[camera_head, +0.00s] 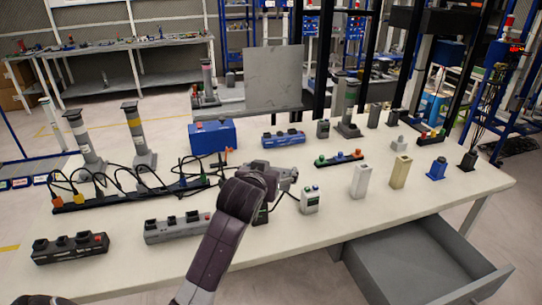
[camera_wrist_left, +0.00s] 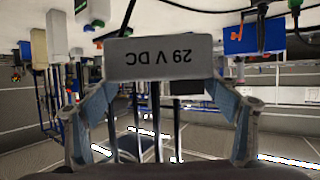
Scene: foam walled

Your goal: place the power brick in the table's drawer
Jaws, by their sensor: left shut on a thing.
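The power brick (camera_wrist_left: 160,60) is a grey block with the print "29 V DC", upside down in the left wrist view. My left gripper (camera_wrist_left: 162,84) is shut on it, with one finger at each side. In the head view my left gripper (camera_head: 287,180) is over the middle of the table (camera_head: 330,228); the brick is hard to make out there, largely hidden by the gripper. The table's drawer (camera_head: 418,262) is pulled open below the front right edge, grey, and its visible inside looks empty. My right gripper is not in view.
Near the gripper stand a white-green box (camera_head: 310,201), a white block (camera_head: 360,181) and a beige block (camera_head: 400,172). A grey power strip (camera_head: 178,228) lies to the left. A blue box (camera_head: 212,137) and several cables are behind. The front right tabletop is clear.

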